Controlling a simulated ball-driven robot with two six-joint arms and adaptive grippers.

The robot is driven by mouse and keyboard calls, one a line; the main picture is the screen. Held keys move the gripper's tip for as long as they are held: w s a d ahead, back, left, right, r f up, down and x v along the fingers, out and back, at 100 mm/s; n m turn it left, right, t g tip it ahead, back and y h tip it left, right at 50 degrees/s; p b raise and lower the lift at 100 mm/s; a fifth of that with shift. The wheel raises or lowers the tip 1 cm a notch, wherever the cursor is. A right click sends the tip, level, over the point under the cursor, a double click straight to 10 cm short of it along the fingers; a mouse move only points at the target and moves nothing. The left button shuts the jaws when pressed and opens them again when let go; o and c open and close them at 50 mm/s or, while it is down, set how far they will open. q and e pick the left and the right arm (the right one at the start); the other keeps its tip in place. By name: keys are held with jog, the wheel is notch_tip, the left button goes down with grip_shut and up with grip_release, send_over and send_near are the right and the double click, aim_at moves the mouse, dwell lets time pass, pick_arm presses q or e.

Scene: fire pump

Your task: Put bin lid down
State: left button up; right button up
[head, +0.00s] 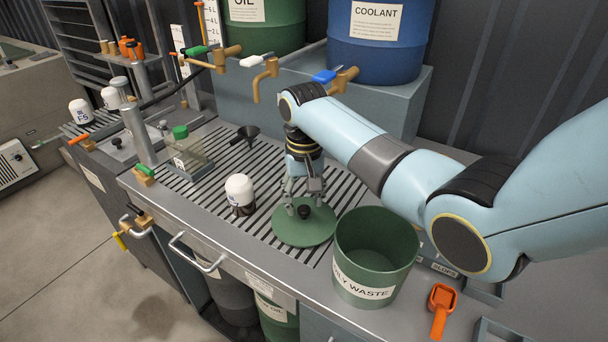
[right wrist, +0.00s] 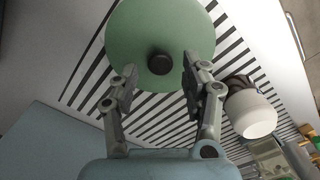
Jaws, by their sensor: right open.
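The bin lid (head: 303,229) is a round green disc with a black knob (head: 304,211). It lies on the slatted grate, left of the open green oily waste bin (head: 376,257). My right gripper (head: 304,206) points down over the lid, with its fingers apart around or just above the knob. In the right wrist view the lid (right wrist: 160,40) and its knob (right wrist: 160,62) show beyond the open fingers of my right gripper (right wrist: 162,88). The fingers do not touch the knob there. My left gripper is not in view.
A black funnel (head: 245,134) lies farther back on the grate (head: 215,160). An orange scoop (head: 440,308) lies right of the bin. Blue (head: 379,45) and green (head: 264,28) drums stand behind.

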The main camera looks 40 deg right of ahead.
aim_at(304, 208)
notch_tip(304, 208, up, 9)
dwell(0.7)
